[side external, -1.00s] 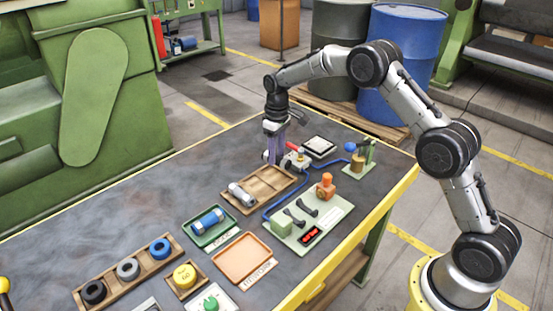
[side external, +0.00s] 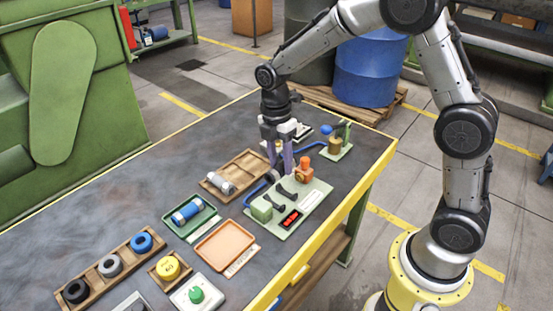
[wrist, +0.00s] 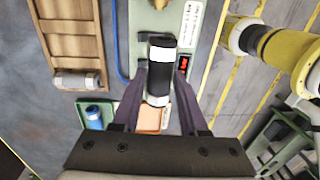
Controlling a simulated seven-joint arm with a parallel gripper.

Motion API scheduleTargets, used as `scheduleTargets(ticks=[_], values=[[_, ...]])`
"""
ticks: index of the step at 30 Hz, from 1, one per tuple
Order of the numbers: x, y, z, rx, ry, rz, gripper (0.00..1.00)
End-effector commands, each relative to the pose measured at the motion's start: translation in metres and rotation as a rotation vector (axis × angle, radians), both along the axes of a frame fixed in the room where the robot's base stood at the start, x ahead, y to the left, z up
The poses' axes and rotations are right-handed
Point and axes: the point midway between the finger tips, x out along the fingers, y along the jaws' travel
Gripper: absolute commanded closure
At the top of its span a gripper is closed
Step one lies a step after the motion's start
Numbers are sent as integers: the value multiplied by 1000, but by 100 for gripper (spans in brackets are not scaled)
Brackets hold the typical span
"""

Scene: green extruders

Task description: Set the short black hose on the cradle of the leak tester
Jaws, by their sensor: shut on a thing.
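My gripper (wrist: 161,74) is shut on the short black hose (wrist: 161,42), a black cylinder with pale bands, seen between the purple fingers in the wrist view. In the side view my gripper (side external: 278,166) is pointing down above the back left part of the leak tester. The leak tester (side external: 318,193) is a pale green plate with two dark forked supports as its cradle (side external: 282,196), a green block and a lit red display (side external: 290,219). The held hose is above the plate; the side view does not show clearly how close it is to the cradle.
A wooden tray (side external: 208,190) with a grey-white hose stands to the left. A green tray (side external: 172,225) holds a blue hose. An empty orange tray (side external: 225,246) is in front. An orange knob (side external: 304,166) stands at the tester's back edge, near my fingers.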

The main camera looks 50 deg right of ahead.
Motion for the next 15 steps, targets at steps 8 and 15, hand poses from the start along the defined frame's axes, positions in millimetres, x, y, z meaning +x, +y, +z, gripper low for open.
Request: scheduleTargets(ticks=[8,15], values=[[0,0,-21,0,9,-1,97],[0,0,-48,0,9,-2,97]])
